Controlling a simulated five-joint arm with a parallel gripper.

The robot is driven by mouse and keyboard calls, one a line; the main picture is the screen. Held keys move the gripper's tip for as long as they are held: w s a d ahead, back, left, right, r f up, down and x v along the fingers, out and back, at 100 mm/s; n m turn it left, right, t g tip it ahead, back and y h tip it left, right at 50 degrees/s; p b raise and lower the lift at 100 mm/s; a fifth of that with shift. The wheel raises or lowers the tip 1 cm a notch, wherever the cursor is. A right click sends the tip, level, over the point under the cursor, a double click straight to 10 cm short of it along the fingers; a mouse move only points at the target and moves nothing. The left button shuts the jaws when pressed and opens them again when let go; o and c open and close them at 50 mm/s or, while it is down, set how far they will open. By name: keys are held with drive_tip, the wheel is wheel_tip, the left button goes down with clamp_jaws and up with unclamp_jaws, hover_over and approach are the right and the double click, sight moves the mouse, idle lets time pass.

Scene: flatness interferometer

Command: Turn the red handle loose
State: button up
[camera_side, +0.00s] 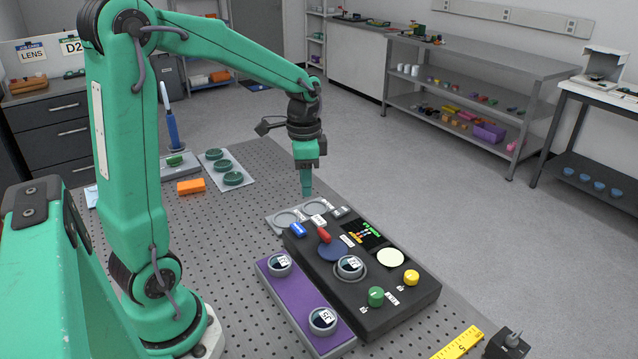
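The red handle (324,235) stands on a blue round base (333,250) near the far end of the black instrument panel (375,306). It leans a little toward the upper left. My gripper (306,190) points down above the grey plate just beyond the panel, higher than the red handle and apart from it. Its fingers appear as one narrow green shape, so I cannot tell whether they are open or shut. Nothing shows hanging from the fingers.
The panel also carries a green knob (376,296), a yellow knob (411,277) and a round dial (350,267). A purple tray (292,309) with two round pieces lies along its left side. A grey plate (282,217) with rings lies behind it. An orange block (191,186) sits farther left.

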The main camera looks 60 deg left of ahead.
sight(324, 232)
drive_tip(key=d+f+m, duration=0.1)
drive_tip(key=m, duration=0.3)
drive_tip(key=w+d+f+m, duration=0.1)
drive_tip(key=d+m, duration=0.1)
drive_tip(key=m, duration=0.2)
drive_tip(key=d+f+m, duration=0.1)
drive_tip(key=d+m, duration=0.1)
drive_tip(key=m, duration=0.3)
drive_tip(key=shift+w, duration=0.3)
drive_tip(key=shift+f, duration=3.85)
clamp_jaws()
